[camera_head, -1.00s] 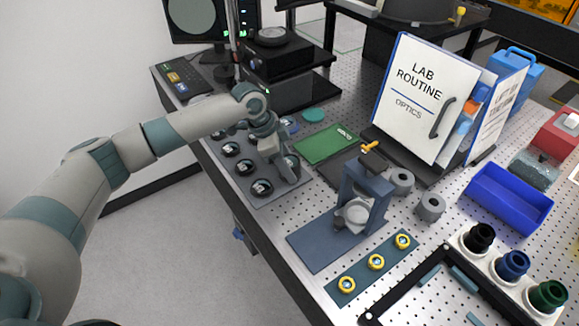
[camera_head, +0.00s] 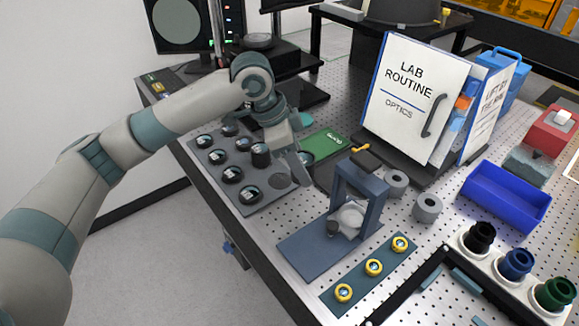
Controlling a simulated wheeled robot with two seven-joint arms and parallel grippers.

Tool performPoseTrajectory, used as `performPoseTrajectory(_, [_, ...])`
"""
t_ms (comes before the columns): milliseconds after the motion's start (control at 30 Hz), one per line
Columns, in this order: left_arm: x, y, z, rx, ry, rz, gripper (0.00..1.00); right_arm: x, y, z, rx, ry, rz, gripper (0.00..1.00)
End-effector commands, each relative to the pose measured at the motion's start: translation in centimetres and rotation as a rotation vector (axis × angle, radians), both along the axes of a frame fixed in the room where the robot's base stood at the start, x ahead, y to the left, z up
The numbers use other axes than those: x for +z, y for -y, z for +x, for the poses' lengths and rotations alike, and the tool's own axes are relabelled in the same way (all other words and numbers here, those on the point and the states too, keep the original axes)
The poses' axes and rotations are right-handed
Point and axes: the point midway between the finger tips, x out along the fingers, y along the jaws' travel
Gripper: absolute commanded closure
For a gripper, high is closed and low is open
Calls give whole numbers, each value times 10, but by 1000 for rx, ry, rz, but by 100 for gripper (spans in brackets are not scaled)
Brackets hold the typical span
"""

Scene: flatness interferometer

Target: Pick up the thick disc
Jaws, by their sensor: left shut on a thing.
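My left gripper (camera_head: 298,163) is just above the right end of the grey disc tray (camera_head: 268,203). It is shut on a disc (camera_head: 307,157), which shows as a small dark and bluish part beside the fingers. The fingers hide most of it, so its thickness is hard to tell. The held disc looks clear of the tray, and an empty round place (camera_head: 280,181) shows below and left of it. A taller black disc (camera_head: 260,156) stands in the back row of the tray, left of the fingers. My right gripper is not in view.
Several thinner black discs (camera_head: 232,174) sit in the tray. A green mat (camera_head: 324,143) lies just right of the gripper. A blue-grey stand (camera_head: 372,188), a rack with yellow rings (camera_head: 373,267) and a blue bin (camera_head: 506,197) are farther right.

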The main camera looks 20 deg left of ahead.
Motion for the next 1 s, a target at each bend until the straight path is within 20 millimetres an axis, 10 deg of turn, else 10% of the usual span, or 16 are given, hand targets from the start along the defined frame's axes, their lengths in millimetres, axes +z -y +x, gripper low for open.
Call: performPoseTrajectory(1000, [11,17,-16,43,1,-1,88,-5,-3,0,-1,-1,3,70])
